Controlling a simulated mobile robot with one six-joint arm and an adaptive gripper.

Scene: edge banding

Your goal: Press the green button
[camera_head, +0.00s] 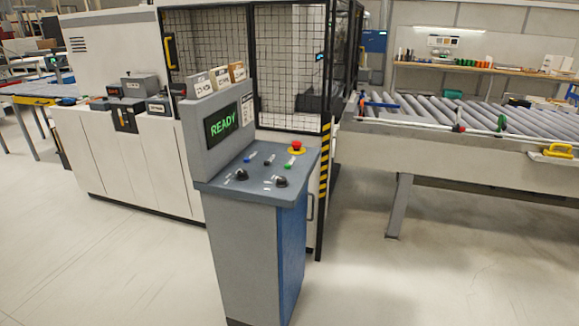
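The green button (288,165) is a small round button on the sloped top of the control console (245,265), at the right side of the panel. It sits below and left of the red mushroom button (296,146) on its yellow base. A blue button (249,157) and two black knobs (241,174) share the panel. The console's screen (221,124) reads "READY" in green. My gripper is not in the frame, and nothing covers the green button.
A caged machine (290,70) with black mesh stands right behind the console. A roller conveyor (470,120) is at the right, with a leg (398,205) reaching the floor. The floor (420,275) in front and to both sides of the console is clear.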

